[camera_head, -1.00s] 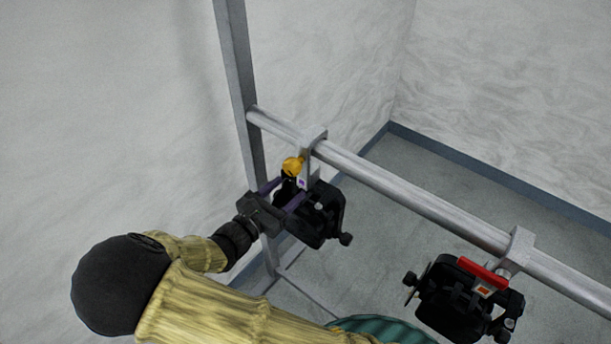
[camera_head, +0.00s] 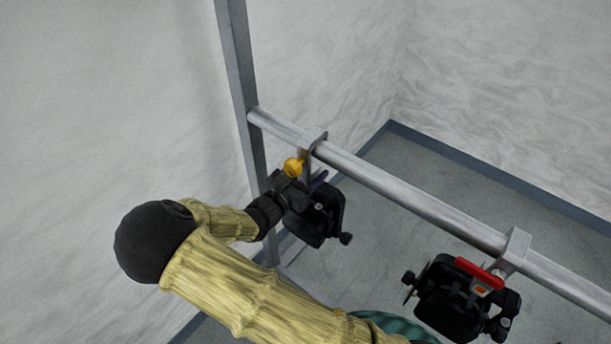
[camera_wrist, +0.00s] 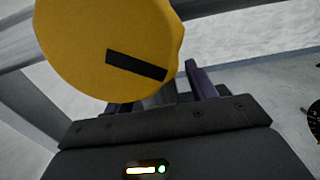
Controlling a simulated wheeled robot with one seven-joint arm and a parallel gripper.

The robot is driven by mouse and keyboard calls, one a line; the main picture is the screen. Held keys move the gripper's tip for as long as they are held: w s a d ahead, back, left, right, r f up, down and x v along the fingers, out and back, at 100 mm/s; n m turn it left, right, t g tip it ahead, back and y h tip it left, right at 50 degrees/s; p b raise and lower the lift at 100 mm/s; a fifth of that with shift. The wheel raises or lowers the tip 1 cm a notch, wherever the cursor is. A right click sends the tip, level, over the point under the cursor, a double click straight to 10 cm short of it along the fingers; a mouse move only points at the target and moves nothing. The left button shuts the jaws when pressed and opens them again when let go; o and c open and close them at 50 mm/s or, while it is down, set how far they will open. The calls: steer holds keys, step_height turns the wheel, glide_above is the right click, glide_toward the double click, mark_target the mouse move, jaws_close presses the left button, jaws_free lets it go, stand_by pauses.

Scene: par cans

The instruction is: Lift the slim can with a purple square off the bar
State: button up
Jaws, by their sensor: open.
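The slim black can (camera_head: 318,214) hangs by a hook clamp (camera_head: 318,142) from the metal bar (camera_head: 400,199), near the upright post. A yellow knob (camera_head: 293,167) sits on its clamp; it fills the upper left of the wrist view (camera_wrist: 105,45). The purple square is hidden now behind my gripper. My gripper (camera_head: 303,184) is at the can's clamp, just below the knob, with its purple fingers apart. In the wrist view one purple finger (camera_wrist: 200,80) shows right of the knob; the other is mostly hidden. I cannot tell whether the fingers touch the clamp.
Another black can (camera_head: 455,300) with a red handle and an orange mark hangs further right on the bar. The upright post (camera_head: 240,80) stands close left of my gripper. Between the two cans the bar is clear.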

steer(key=shift+x, duration=1.2)
steer(key=shift+a, duration=0.1)
steer(key=shift+s, duration=0.1)
jaws_close()
steer(key=shift+r, duration=0.1)
